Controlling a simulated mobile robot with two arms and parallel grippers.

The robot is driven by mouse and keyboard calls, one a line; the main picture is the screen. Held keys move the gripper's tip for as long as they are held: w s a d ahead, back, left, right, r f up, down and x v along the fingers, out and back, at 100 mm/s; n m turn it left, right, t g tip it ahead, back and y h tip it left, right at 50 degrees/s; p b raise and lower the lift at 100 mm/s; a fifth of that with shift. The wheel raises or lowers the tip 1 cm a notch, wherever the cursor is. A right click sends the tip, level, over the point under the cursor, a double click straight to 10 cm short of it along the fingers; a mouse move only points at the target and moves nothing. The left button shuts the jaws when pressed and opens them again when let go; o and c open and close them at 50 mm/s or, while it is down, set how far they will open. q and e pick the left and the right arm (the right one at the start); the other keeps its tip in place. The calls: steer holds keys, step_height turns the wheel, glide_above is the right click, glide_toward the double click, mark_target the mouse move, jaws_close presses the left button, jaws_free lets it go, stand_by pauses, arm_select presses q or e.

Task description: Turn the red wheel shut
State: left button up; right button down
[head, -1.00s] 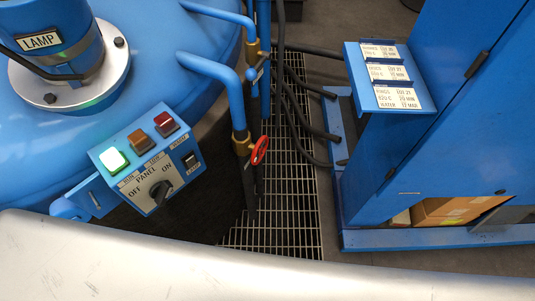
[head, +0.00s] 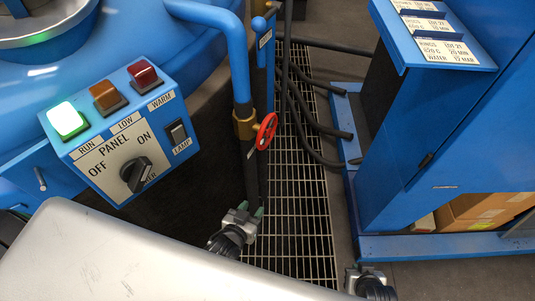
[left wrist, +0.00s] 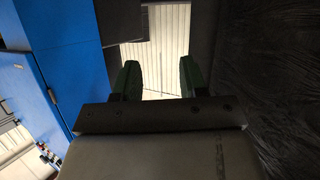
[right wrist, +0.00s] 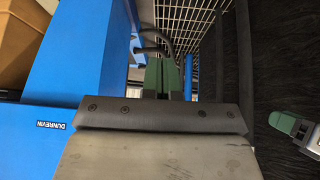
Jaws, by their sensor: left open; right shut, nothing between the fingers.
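The red wheel (head: 266,131) is a small handwheel on a brass valve (head: 243,122) on the blue pipe, in the middle of the head view. It stands nearly edge-on to me, facing right. My left gripper (head: 249,212) is open and empty, lower in the picture than the wheel and apart from it. Its spread green fingers also show in the left wrist view (left wrist: 157,75). My right gripper (head: 367,270) is at the bottom edge, right of the left one. In the right wrist view (right wrist: 162,75) its fingers are together with nothing between them. Neither wrist view clearly shows the wheel.
A control panel (head: 102,158) with a lit green button and a black knob is left of the pipe. Dark hoses (head: 300,105) run over the floor grating (head: 300,225). A blue cabinet (head: 440,140) with a sloped label shelf (head: 385,22) stands right.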

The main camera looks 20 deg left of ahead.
mark_target(266, 139)
arm_select(q)
steer(key=w+a+r+m+t+h+b, duration=0.1)
steer(key=w+r+t+b, duration=0.1)
steer(key=r+t+b, duration=0.35)
steer(key=w+r+t+h+b, duration=0.1)
steer(key=w+r+t+b, duration=0.15)
steer(key=r+b, duration=0.6)
arm_select(e)
step_height(266, 139, up, 12)
steer(key=w+t+p, duration=0.1)
steer(key=w+t, duration=0.2)
steer(key=t, duration=0.1)
arm_select(q)
steer(key=x, duration=0.3)
steer(key=r+p+x, duration=0.1)
steer(key=x, duration=0.2)
steer(key=p+x, duration=0.1)
steer(key=x, duration=0.3)
steer(key=shift+s+a+r, duration=0.15)
steer(key=shift+s+r, duration=0.1)
steer(key=shift+s, duration=0.05)
arm_select(e)
steer(key=s+d+f+g, duration=0.1)
steer(key=s+f+g, duration=0.2)
steer(key=s, duration=0.3)
steer(key=shift+d+g, duration=0.2)
steer(key=shift+g, duration=0.5)
steer(key=shift+f, duration=0.1)
arm_select(q)
jaws_close()
